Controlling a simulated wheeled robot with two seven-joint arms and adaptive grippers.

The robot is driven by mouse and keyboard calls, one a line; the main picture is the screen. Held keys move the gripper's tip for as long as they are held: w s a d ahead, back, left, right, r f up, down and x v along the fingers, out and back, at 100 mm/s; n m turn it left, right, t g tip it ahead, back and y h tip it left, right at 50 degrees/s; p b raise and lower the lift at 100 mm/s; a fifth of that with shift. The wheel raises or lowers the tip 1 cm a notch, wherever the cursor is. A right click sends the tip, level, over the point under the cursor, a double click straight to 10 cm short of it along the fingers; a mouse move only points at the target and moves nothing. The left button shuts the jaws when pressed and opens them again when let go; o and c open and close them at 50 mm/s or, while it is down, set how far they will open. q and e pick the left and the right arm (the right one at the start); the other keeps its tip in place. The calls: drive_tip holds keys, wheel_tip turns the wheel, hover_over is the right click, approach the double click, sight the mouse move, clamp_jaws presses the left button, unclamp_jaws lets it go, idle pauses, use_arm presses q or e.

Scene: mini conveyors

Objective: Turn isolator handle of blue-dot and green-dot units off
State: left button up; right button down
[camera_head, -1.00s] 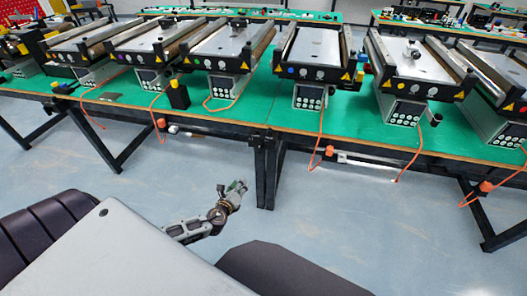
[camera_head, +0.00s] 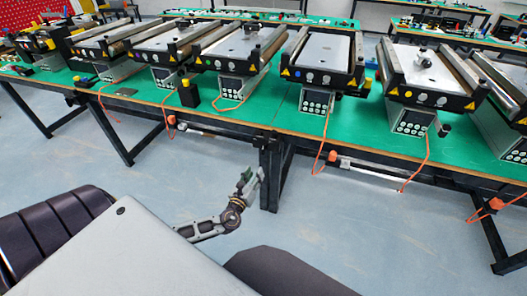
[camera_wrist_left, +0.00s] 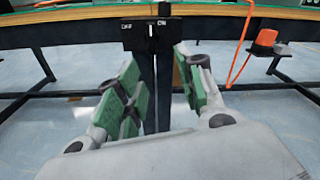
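A conveyor unit with a blue dot (camera_head: 309,76) stands mid-bench in the head view. The unit to its left has a green dot (camera_head: 218,64). A black isolator box (camera_wrist_left: 170,24) with OFF and ON labels is under the bench edge, at the top of the left wrist view. My left gripper (camera_head: 253,178) is below the bench edge, apart from the box. In the wrist view its green-padded fingers (camera_wrist_left: 160,85) are open and empty, with the box beyond them. My right gripper is not in view.
Orange plugs and cables hang along the bench front, one (camera_head: 333,156) right of my left gripper and one (camera_wrist_left: 265,38) in the wrist view. A black bench leg (camera_head: 270,175) stands close beyond the gripper. The floor (camera_head: 350,230) before the bench is clear.

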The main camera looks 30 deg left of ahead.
sight(263, 150)
use_arm(q)
drive_tip(key=shift+s+a+r+m+y, duration=0.1)
drive_tip(key=shift+a+r+m+y, duration=0.2)
drive_tip(key=shift+m, duration=0.35)
drive_tip(key=shift+a+r+m+y, duration=0.2)
drive_tip(key=shift+r+m, duration=0.05)
drive_tip(key=shift+m, duration=0.4)
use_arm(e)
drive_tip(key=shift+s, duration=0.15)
use_arm(q)
drive_tip(key=shift+r+b+x, duration=0.1)
drive_tip(key=shift+b+x, duration=0.05)
drive_tip(key=shift+x, duration=2.85)
drive_tip(key=shift+r+b+x, duration=0.15)
drive_tip(key=shift+x, duration=2.85)
drive_tip(key=shift+w, duration=0.95)
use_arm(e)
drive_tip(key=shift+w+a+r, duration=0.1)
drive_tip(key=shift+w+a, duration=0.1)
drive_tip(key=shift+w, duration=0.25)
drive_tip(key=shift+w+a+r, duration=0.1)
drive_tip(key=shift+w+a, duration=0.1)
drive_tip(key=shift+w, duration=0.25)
use_arm(q)
drive_tip(key=shift+a, duration=0.1)
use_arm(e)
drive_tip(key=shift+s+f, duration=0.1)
